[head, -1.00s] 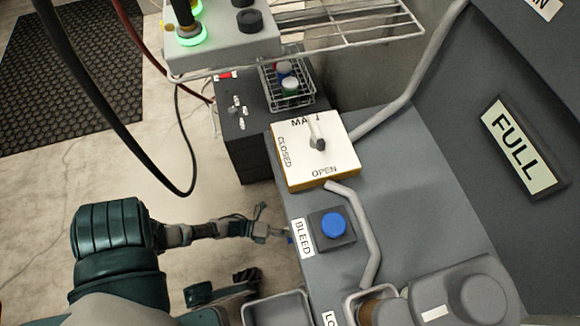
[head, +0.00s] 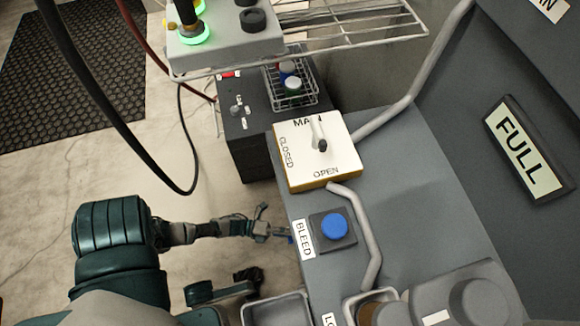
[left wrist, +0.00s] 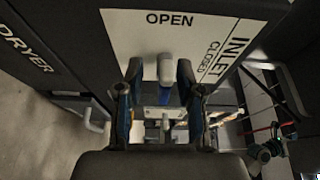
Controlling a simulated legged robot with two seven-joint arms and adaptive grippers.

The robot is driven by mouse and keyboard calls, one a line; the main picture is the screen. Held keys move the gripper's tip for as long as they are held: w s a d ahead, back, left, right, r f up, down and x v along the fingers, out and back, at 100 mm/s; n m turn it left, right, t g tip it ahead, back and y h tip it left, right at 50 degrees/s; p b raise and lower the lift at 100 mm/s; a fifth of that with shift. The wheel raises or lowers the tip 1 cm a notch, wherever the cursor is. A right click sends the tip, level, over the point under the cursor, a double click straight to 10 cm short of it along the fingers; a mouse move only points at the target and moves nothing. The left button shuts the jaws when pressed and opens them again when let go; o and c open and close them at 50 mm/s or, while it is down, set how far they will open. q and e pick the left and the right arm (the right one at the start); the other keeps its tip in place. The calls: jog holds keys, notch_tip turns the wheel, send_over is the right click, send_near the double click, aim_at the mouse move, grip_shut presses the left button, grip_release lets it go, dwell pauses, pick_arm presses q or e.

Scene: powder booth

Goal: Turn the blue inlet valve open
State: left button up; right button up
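The inlet valve plate (left wrist: 185,35) fills the top of the left wrist view, white with OPEN at the upper left and INLET and CLOSED at the right. A pale grey handle end (left wrist: 165,68) with blue beside it stands in front of the plate. My left gripper (left wrist: 159,72) is open, one finger on each side of the handle, with gaps visible. The valve is mostly hidden there.
On the bench top are a blue BLEED button (head: 334,226), a MAIN valve plate (head: 312,178) with a grey lever, and a bent grey pipe (head: 368,240). A wire basket (head: 292,88) stands on a dark cabinet (head: 248,150) behind. Open floor lies left.

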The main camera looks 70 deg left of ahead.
pick_arm(q)
jog(key=shift+r, duration=0.1)
jog(key=v, duration=1.2)
jog(key=shift+d, duration=0.1)
